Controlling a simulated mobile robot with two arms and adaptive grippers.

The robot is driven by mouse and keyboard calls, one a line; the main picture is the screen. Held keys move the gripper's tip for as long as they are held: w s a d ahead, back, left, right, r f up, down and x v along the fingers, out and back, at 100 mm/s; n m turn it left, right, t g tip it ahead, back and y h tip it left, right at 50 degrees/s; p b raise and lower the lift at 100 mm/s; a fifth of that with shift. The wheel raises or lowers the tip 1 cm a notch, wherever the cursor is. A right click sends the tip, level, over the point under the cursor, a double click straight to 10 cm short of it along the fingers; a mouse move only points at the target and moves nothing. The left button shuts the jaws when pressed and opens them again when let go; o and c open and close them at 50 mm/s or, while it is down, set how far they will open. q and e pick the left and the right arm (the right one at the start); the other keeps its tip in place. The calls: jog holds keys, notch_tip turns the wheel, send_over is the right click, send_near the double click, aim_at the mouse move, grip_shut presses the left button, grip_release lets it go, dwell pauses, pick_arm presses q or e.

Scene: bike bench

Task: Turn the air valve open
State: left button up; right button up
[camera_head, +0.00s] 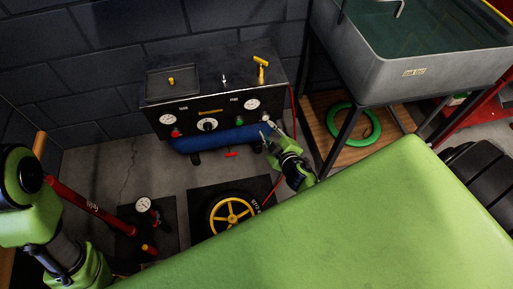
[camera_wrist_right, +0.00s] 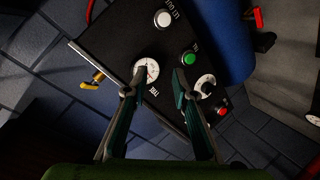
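The compressor's dark control panel (camera_head: 190,126) has gauges, knobs and buttons above a blue tank (camera_head: 190,144). I cannot tell for certain which control is the air valve. A yellow lever (camera_head: 261,67) stands on top at the right; it also shows in the right wrist view (camera_wrist_right: 92,82). A red handle (camera_head: 231,154) is below the tank. A white knob (camera_wrist_right: 163,18) is at the panel's edge, near a green button (camera_wrist_right: 188,59). My right gripper (camera_head: 270,138) is open and empty before the panel's right end, its fingers (camera_wrist_right: 155,92) apart. My left gripper is not visible.
A wash basin (camera_head: 385,75) on a frame stands at the right, with a green hose (camera_head: 353,124) below. A yellow-spoked wheel (camera_head: 231,213) and a red pump (camera_head: 95,206) are on the floor. My green body fills the front.

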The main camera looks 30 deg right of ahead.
jog(key=s+a+f+m+g+p, duration=0.1)
jog(key=s+a+f+m+p, duration=0.1)
jog(key=a+m, duration=0.4)
jog(key=shift+s+a+f+m+g, duration=0.15)
jog(key=shift+s+f+m+g, duration=0.15)
jog(key=shift+s+f+m, duration=0.55)
jog(key=shift+w+f, duration=0.1)
